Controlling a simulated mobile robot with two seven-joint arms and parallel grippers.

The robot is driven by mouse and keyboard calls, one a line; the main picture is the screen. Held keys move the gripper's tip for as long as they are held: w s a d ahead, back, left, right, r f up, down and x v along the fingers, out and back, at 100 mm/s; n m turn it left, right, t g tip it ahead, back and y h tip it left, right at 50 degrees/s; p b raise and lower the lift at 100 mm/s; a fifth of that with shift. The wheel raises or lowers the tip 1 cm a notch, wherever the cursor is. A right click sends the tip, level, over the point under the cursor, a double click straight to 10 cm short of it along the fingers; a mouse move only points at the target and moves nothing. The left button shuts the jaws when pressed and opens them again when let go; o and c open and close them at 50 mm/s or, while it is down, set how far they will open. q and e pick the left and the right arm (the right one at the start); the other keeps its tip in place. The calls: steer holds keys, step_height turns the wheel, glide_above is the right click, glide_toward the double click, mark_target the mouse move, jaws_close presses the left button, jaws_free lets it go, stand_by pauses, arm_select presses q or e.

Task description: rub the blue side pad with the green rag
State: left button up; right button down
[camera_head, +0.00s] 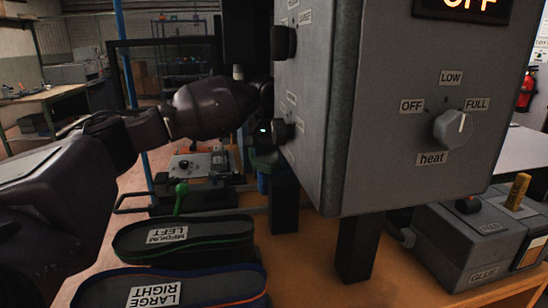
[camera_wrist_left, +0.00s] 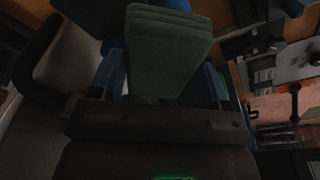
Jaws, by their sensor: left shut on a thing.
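My left gripper (camera_wrist_left: 165,85) is shut on the green rag (camera_wrist_left: 168,45), which looks like a folded stack standing out between the fingers in the left wrist view. In the head view my left arm reaches in from the left, and its gripper end goes behind the grey control box. A dark green patch (camera_head: 264,158) shows there beside the box; I cannot tell if it is the rag. A small blue piece (camera_head: 263,183) shows just below it. In the wrist view a blue surface (camera_wrist_left: 175,5) shows beyond the rag's far end; contact cannot be told. My right gripper is not in view.
The grey control box (camera_head: 400,165) with a heat knob (camera_head: 453,129) stands close on the right, on dark legs. A grey glue unit (camera_head: 480,245) stands at right. Bare orange tabletop (camera_head: 300,255) shows between.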

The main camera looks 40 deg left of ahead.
arm_select(q)
steer(key=shift+a+f, duration=0.1)
steer(key=shift+f, duration=0.2)
steer(key=shift+r, duration=0.45)
steer(key=shift+r+p, duration=0.55)
steer(key=shift+r, duration=2.1)
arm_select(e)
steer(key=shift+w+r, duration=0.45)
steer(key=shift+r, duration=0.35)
arm_select(q)
steer(key=shift+r+p, duration=0.3)
steer(key=shift+r, duration=1.2)
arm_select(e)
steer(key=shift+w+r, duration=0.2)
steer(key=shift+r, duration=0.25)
arm_select(q)
steer(key=shift+s+f, duration=0.1)
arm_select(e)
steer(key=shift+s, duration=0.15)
